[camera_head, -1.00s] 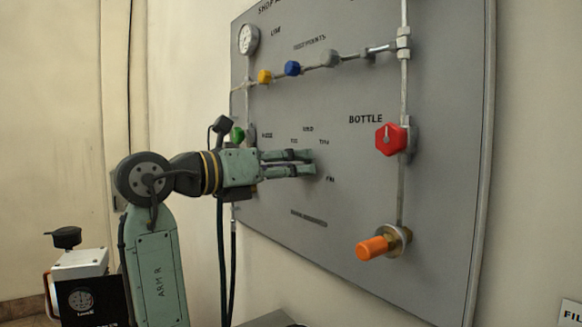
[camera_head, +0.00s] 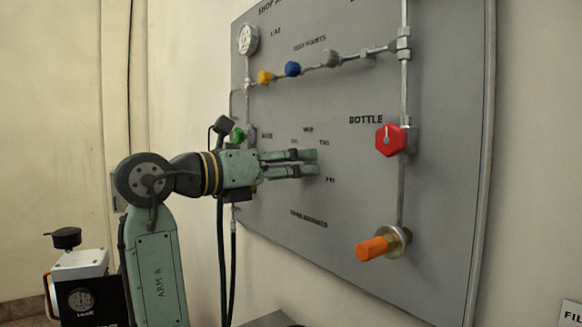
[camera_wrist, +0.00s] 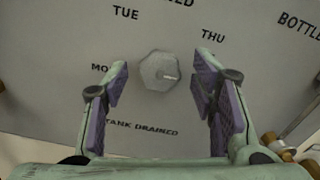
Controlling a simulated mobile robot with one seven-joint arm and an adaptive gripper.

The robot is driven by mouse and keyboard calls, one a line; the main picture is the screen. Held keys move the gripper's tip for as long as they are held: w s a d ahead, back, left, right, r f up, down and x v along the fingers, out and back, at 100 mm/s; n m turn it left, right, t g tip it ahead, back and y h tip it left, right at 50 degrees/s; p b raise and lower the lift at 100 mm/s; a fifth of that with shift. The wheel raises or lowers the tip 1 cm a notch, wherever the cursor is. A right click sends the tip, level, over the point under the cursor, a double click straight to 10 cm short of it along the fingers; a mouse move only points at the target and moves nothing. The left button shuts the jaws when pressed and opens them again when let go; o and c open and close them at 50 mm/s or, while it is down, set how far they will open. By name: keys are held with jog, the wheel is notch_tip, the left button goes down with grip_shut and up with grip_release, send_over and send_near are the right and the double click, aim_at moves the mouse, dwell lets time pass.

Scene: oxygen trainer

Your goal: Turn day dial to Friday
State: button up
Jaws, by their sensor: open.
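The day dial (camera_wrist: 158,71) is a grey, faceted knob on the grey panel, in the middle of the wrist view. A pale pointer mark on its face points right and slightly down, below the THU label (camera_wrist: 213,36). My gripper (camera_wrist: 162,82) is open, with one finger on each side of the dial and gaps between pads and knob. The TUE label (camera_wrist: 126,13) is above left, and MON is partly covered by the left finger. FRI is hidden in the wrist view but shows in the head view (camera_head: 330,180), where my gripper (camera_head: 314,163) hides the dial.
The panel (camera_head: 270,208) carries a red BOTTLE knob (camera_head: 390,140) and an orange-handled valve (camera_head: 372,248) to the right of my gripper. Blue (camera_head: 292,68) and yellow (camera_head: 265,77) knobs sit on a pipe above. A green knob (camera_head: 237,135) is behind my wrist.

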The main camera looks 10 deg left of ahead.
jog(key=v, duration=1.2)
jog(key=shift+a, duration=0.1)
